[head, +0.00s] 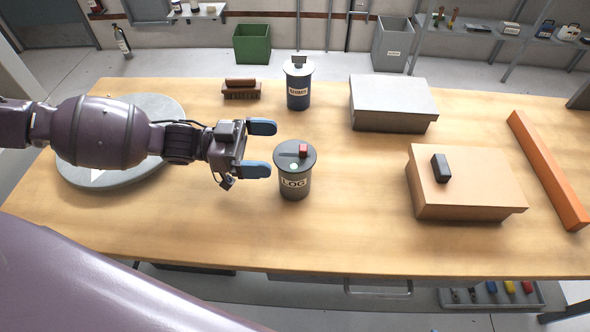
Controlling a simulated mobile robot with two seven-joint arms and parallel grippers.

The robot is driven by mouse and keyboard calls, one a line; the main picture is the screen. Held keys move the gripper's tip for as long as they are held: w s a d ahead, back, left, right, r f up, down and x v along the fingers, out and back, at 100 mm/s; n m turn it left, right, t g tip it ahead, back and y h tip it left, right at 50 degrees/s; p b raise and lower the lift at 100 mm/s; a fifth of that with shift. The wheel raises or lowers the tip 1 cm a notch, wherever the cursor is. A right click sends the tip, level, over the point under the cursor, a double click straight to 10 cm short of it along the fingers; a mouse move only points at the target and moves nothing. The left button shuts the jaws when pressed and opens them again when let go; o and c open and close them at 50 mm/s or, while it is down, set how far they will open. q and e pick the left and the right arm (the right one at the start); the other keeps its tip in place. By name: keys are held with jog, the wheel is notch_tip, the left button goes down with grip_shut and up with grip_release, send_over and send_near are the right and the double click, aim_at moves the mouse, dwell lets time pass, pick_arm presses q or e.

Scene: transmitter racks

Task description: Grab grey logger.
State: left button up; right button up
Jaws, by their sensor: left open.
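The grey logger (294,182) is a dark grey upright cylinder marked LOG, standing on the wooden table (350,240). Its lid carries a red block and a small pale round spot. My left gripper (268,149) is open and empty, just left of the logger. Its two blue-tipped fingers point right, toward the logger, with a gap between them and it. My right gripper is not in view.
A brown brush (241,90), a grey box (393,104), a tan box (460,195) with a small black block (441,168), and an orange bar (547,170) are also on the table. A round grey disc (130,175) lies under my left arm.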

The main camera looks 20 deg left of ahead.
aim_at(291, 155)
pick_arm(q)
jog(key=x, duration=0.4)
jog(key=shift+w+f, duration=0.2)
jog(key=shift+f, duration=0.05)
jog(key=shift+w+d, duration=0.15)
jog(key=shift+d, duration=0.45)
jog(key=shift+c, duration=0.3)
